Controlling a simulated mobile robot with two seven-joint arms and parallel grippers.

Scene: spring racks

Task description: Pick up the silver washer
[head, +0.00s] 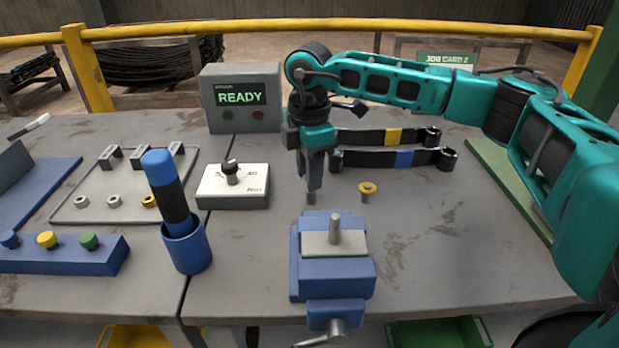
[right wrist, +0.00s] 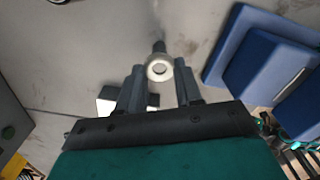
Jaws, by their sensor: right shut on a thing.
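The silver washer (right wrist: 158,70) is a pale ring between the fingers of my right gripper (right wrist: 159,88) in the right wrist view. A short dark stem shows right beside the ring. In the head view my right gripper (head: 311,190) points down over the bench behind the blue vise, shut on the washer. There the fingers hide the ring, and a short grey piece shows at their tips. I cannot tell whether it touches the bench. A yellow washer (head: 368,187) sits on a grey stem to the right. My left gripper is not in view.
The blue vise (head: 333,270) with a plate and upright pin stands in front. A white switch box (head: 233,186) and a blue cup (head: 186,248) with a blue-black tool stand left. Two black strips (head: 380,158) lie behind. The bench right of the vise is clear.

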